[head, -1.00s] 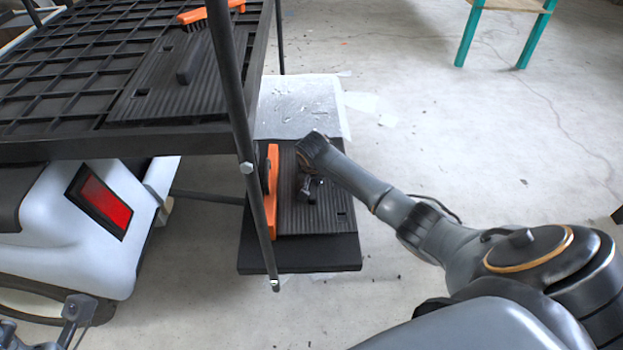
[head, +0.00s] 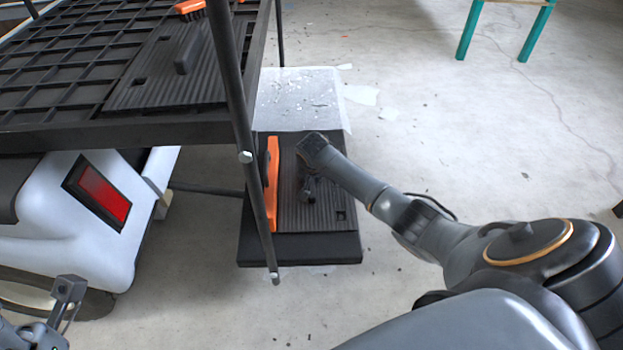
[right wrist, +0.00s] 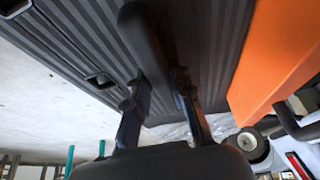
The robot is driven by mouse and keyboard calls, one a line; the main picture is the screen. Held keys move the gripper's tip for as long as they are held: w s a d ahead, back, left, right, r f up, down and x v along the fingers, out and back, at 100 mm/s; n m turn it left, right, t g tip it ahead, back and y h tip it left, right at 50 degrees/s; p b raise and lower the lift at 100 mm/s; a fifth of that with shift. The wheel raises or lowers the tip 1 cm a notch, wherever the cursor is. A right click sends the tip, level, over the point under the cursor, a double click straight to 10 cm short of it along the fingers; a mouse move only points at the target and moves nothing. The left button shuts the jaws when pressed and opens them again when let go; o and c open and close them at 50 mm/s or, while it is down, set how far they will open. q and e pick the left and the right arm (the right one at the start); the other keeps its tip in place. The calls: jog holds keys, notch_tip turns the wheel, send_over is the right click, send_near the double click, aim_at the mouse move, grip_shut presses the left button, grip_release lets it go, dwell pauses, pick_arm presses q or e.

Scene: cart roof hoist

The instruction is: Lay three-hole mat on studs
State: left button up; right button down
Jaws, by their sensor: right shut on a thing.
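A dark ribbed mat (head: 327,218) with a raised bar handle lies over a black platform beside the cart. In the right wrist view the mat (right wrist: 75,50) shows two square holes; a third is not visible. My right gripper (head: 308,188) is shut on the handle, and its fingers (right wrist: 160,105) straddle it in the wrist view. I cannot tell whether the mat is lifted. A second ribbed mat (head: 150,85) with a handle lies on the cart's grid roof. My left gripper (head: 68,290) is partly in view at bottom left. No studs are discernible.
An orange piece (head: 272,165) stands along the held mat's left edge, by a slanted dark post (head: 236,110). The grid roof (head: 50,80) carries an orange brush (head: 190,8). A pale, flecked sheet (head: 300,95) lies behind the platform (head: 300,250).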

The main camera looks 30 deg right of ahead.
jog(key=shift+f, duration=0.3)
dwell(0.4)
jog(key=c, duration=1.1)
grip_release()
jog(key=shift+f, duration=0.1)
jog(key=shift+s, duration=0.1)
jog(key=v, duration=1.2)
